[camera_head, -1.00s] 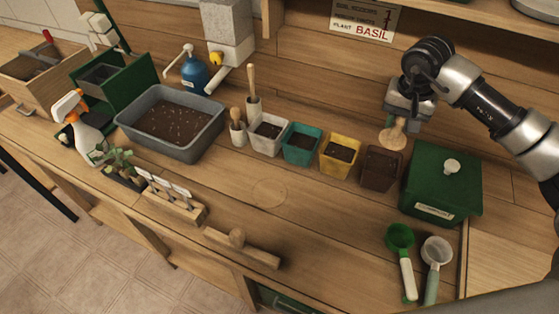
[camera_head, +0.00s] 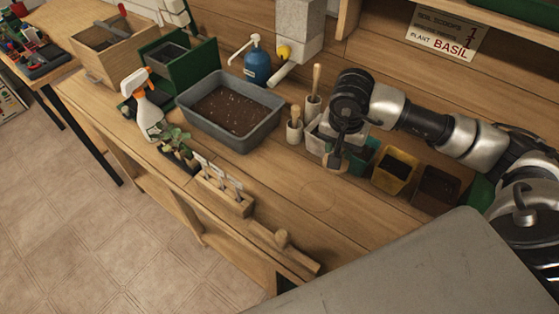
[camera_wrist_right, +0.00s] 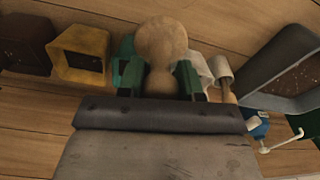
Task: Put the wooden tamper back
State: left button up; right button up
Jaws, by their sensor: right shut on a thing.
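The wooden tamper (camera_wrist_right: 160,42), a pale round disc on a short handle, is in my right gripper (camera_wrist_right: 160,80), whose green-padded fingers are shut around the handle. In the head view my right gripper (camera_head: 338,138) hangs above the row of pots near the teal pot (camera_head: 362,160), and only a little of the tamper (camera_head: 334,161) shows beneath it. A thin round outline (camera_head: 318,196) is marked on the bare bench in front of the pots. My left gripper is not in view.
A white pot (camera_head: 314,137), yellow pot (camera_head: 394,172) and brown pot (camera_head: 436,190) stand in the row. Left are white cups with wooden tools (camera_head: 294,130) and a grey soil tray (camera_head: 236,140). A label holder (camera_head: 222,197) and knobbed wooden board (camera_head: 283,254) lie near the front edge.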

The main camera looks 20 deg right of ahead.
jog(key=w+a+f+p, duration=0.1)
jog(key=w+a+f, duration=0.1)
jog(key=w+f, duration=0.1)
jog(key=w+a+f+p, duration=0.2)
jog(key=w+f, duration=0.1)
jog(key=w+a+f+p, duration=0.1)
jog(key=w+a+f, duration=0.1)
jog(key=f, duration=0.2)
jog(key=shift+w+p, duration=0.35)
jog(key=shift+w, duration=0.05)
jog(key=shift+f, duration=0.15)
jog(key=shift+f, duration=0.1)
jog(key=shift+f+b, duration=0.15)
jog(key=shift+b, duration=0.2)
jog(key=o, duration=0.8)
